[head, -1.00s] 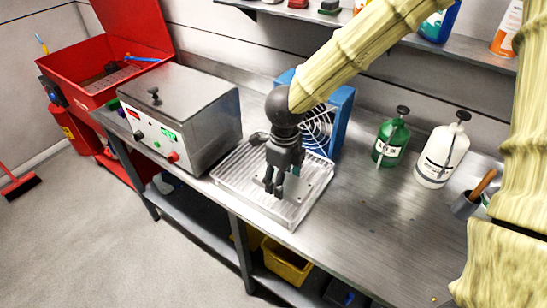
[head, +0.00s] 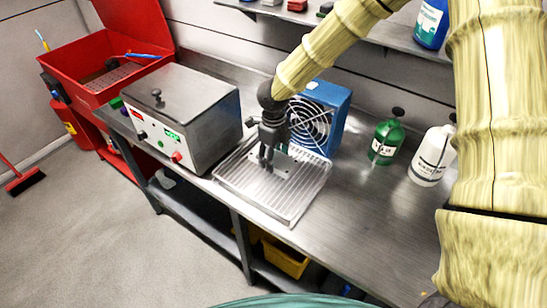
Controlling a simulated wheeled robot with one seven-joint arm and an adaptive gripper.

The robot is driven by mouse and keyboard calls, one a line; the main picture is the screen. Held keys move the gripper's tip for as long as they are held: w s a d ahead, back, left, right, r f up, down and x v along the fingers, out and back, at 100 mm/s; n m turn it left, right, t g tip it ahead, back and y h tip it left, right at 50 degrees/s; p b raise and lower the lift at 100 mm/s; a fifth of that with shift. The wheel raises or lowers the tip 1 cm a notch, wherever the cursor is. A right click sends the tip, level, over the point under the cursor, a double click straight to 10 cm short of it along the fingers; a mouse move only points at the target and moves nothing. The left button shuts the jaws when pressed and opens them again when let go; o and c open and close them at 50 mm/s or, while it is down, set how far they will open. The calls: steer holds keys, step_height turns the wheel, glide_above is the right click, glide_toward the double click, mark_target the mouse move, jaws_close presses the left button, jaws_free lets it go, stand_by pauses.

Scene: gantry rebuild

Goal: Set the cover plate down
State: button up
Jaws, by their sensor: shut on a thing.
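My gripper (head: 267,160) points down over the ribbed metal tray on the bench. It is shut on the cover plate (head: 288,168), a small flat grey plate with holes. The plate shows partly behind and to the right of the fingers, low over the tray. I cannot tell whether it touches the tray's ribs. The ribbed tray (head: 300,203) lies flat, its front edge near the bench's front edge. The fingers hide part of the plate.
A steel box with displays and a lidded top (head: 200,112) stands left of the tray. A blue fan (head: 318,117) stands close behind it. A green bottle (head: 386,140) and a white bottle (head: 432,157) stand to the right. Bare bench (head: 365,220) lies right of the tray.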

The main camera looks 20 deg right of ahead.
steer(key=shift+f, duration=0.85)
steer(key=shift+f, duration=0.1)
steer(key=o, duration=1.6)
step_height(320, 180, up, 12)
steer(key=shift+r+b, duration=0.1)
steer(key=shift+b, duration=1.05)
